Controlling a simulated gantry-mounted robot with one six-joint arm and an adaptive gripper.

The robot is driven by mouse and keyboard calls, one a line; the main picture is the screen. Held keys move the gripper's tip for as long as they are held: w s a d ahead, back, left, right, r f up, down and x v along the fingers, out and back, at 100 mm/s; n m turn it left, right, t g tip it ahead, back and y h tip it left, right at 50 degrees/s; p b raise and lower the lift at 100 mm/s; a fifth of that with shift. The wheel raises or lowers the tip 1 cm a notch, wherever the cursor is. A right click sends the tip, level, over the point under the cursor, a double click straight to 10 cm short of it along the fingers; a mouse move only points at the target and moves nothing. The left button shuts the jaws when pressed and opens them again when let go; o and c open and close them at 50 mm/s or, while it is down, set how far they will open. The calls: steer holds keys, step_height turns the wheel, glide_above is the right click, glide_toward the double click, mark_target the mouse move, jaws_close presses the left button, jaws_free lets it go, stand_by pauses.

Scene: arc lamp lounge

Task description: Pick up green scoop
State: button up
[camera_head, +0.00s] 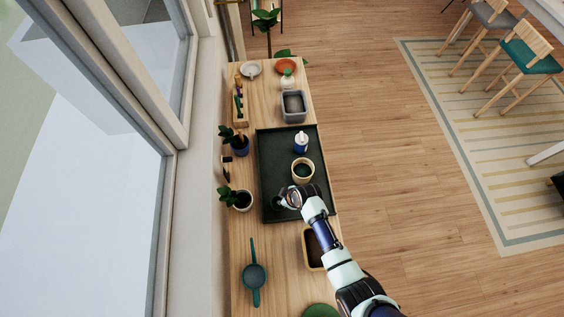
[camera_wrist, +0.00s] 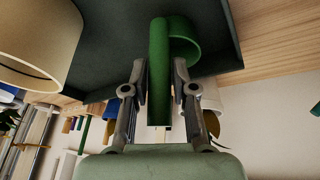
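The green scoop (camera_wrist: 159,70) shows in the wrist view as a green upright strip with a curved green part at its right, over the dark tray (camera_wrist: 110,45). My gripper (camera_wrist: 160,75) has one finger on each side of the strip. The gaps are very narrow, and I cannot tell whether the fingers touch it. In the head view my gripper (camera_head: 285,201) is low over the near part of the dark tray (camera_head: 270,160). The scoop is mostly hidden there by my gripper.
A cream pot (camera_head: 303,170) stands close beyond my gripper, with a white-and-blue bottle (camera_head: 301,143) behind it. Potted plants (camera_head: 243,201) line the left side. A teal ladle-like utensil (camera_head: 254,275) and a brown box (camera_head: 311,250) lie nearer.

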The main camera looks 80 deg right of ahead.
jaws_close()
